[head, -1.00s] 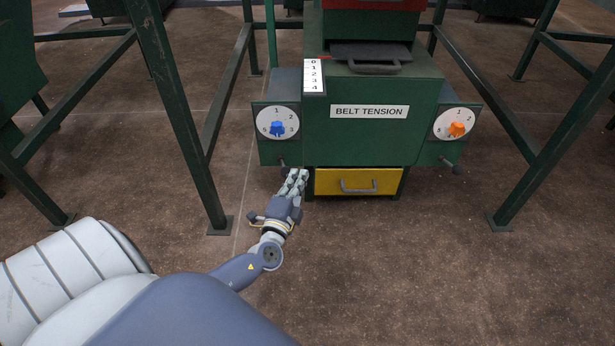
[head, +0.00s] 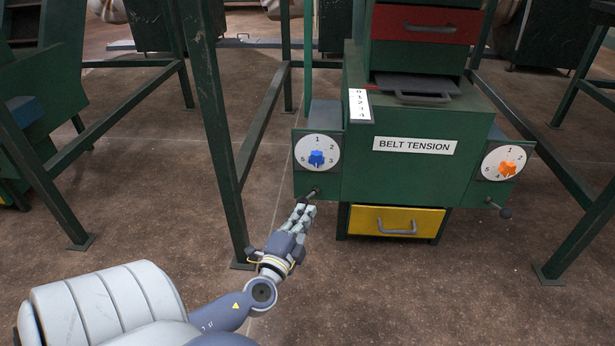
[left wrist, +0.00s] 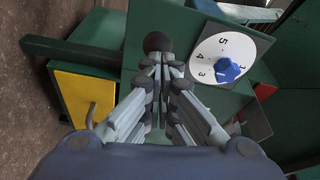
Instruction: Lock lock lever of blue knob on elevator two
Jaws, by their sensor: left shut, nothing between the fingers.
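The blue knob (head: 317,158) sits on a white numbered dial on the left side of the green belt tension machine. It also shows in the left wrist view (left wrist: 228,68). Its lock lever (head: 311,194), a short rod with a dark ball end, sticks out below the dial. In the left wrist view the dark ball (left wrist: 158,42) is just beyond the fingertips. My left gripper (head: 304,212) is shut and empty, just below the lever; I cannot tell whether they touch. My right gripper is out of view.
An orange knob (head: 508,168) with its own lever (head: 503,212) is on the machine's right side. A yellow drawer (head: 397,222) is low in the middle, a red drawer (head: 428,25) above. Green frame posts (head: 212,120) flank the machine. The floor in front is clear.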

